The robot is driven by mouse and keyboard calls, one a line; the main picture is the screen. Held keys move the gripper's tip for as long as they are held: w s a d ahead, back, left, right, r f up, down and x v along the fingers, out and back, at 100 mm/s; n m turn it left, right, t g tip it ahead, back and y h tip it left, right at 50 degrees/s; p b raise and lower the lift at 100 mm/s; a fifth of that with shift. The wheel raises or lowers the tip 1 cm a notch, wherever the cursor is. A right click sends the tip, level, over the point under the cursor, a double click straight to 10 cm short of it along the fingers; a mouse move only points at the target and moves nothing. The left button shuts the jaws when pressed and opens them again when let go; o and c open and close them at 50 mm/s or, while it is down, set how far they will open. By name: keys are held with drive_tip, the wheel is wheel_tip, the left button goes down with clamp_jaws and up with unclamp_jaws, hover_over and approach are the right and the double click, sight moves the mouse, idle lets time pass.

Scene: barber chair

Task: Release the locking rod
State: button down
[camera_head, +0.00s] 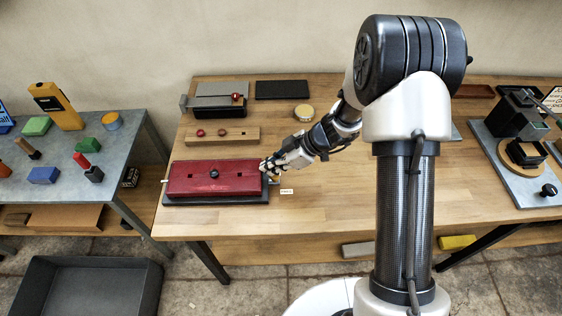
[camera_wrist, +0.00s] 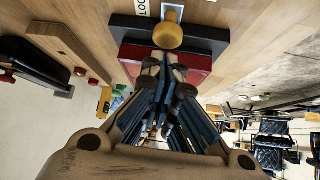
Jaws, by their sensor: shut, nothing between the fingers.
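A red block (camera_head: 190,181) with a black knob (camera_head: 214,173) on top sits on a dark base (camera_head: 215,200) at the table's front left. In the wrist view, a brass rod with a round knob (camera_wrist: 168,35) stands out by the block's end, beside a white label reading "LOC" (camera_wrist: 143,8). In the head view the brass knob is hidden behind my gripper (camera_head: 265,168), which is at the block's right end. My gripper is shut and empty. In the wrist view its fingertips (camera_wrist: 166,65) are just short of the brass knob; whether they touch cannot be told.
A grey side table (camera_head: 65,160) stands at left.

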drive_tip(key=shift+x, duration=1)
drive_tip(key=d+b, duration=0.2)
drive_tip(key=d, duration=0.1)
drive_tip(key=shift+d+f+b, duration=0.1)
drive_tip(key=shift+f+b, duration=0.05)
drive_tip(key=shift+b, duration=0.25)
drive_tip(key=shift+s+d, duration=0.1)
drive_tip(key=shift+d, duration=0.35)
